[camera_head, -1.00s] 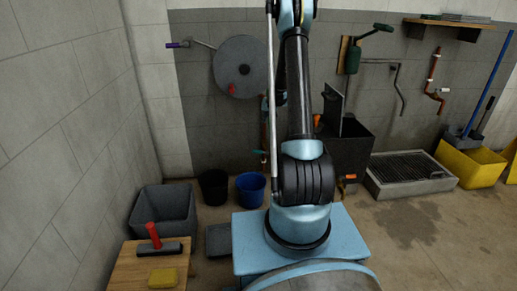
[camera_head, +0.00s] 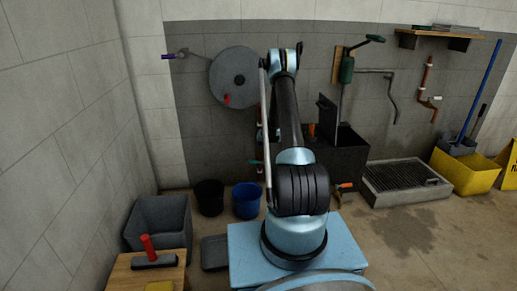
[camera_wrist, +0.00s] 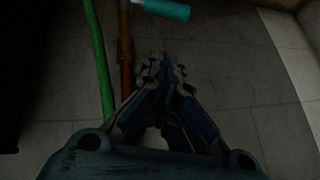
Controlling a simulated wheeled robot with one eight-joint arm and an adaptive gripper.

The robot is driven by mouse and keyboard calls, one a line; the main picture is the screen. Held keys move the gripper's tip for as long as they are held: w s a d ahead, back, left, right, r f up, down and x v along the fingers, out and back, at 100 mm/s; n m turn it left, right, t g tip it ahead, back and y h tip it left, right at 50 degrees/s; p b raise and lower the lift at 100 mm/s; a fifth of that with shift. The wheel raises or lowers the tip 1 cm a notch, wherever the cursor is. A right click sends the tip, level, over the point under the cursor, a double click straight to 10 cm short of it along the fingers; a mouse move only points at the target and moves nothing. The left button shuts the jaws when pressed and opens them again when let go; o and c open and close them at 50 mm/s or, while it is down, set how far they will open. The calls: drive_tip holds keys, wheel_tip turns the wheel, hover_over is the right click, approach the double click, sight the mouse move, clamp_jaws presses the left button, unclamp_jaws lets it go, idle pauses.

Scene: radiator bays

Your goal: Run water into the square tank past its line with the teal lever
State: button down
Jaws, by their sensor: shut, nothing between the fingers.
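The teal lever (camera_wrist: 167,9) shows at the top of the wrist view, next to a copper-coloured pipe (camera_wrist: 126,50). In the head view a small teal handle (camera_head: 255,162) sticks out left of my arm, low on the wall pipe. My gripper (camera_wrist: 162,70) is shut and empty, below the lever in the wrist picture and apart from it. My gripper is hidden behind my arm in the head view. A dark square tank (camera_head: 347,158) with a raised lid stands behind my arm at the wall. Its line and water level cannot be seen.
A green hose (camera_wrist: 100,55) runs beside the pipe. A black bucket (camera_head: 209,197), a blue bucket (camera_head: 247,201) and a grey tub (camera_head: 159,222) stand left of my arm. A floor grate (camera_head: 405,178) lies to the right.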

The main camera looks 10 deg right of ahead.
hover_over(256, 162)
drive_tip(key=w, duration=0.2)
wheel_tip(256, 162, down, 6)
drive_tip(key=shift+d+r, duration=0.1)
drive_tip(key=shift+s+a+f, duration=0.1)
drive_tip(key=shift+a+f, duration=0.05)
drive_tip(key=shift+f, duration=0.4)
drive_tip(key=shift+s+a+f, duration=0.1)
drive_tip(key=shift+f, duration=0.4)
drive_tip(key=shift+s+a+f, duration=0.2)
drive_tip(key=shift+f, duration=0.55)
